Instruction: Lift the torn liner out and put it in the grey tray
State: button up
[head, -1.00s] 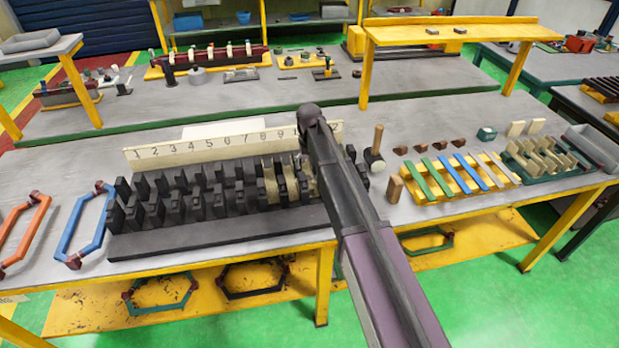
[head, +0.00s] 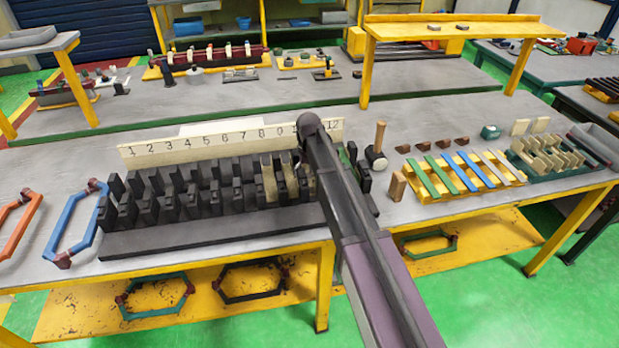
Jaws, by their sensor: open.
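The dark stator block (head: 150,243) stands on the bench with rows of black teeth and a number board (head: 200,146) behind it. Cream liners (head: 268,180) sit in slots near numbers 8 and 9. I cannot tell which liner is torn. A grey tray (head: 597,150) stands at the bench's right end, partly cut by the frame edge. My arm reaches over the right part of the stator, and its links hide the slots near numbers 10 and 11. My gripper is hidden behind the arm, so its fingers and any contact do not show.
A mallet (head: 377,150) and a wooden block (head: 397,187) stand right of the stator. Coloured strips (head: 465,173) lie on a yellow rack, beside a green holder (head: 560,172) with cream pieces. Blue (head: 78,228) and orange (head: 22,222) coil frames lie at left.

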dwell(0.5)
jog(key=c, duration=0.9)
jog(key=shift+c, duration=0.2)
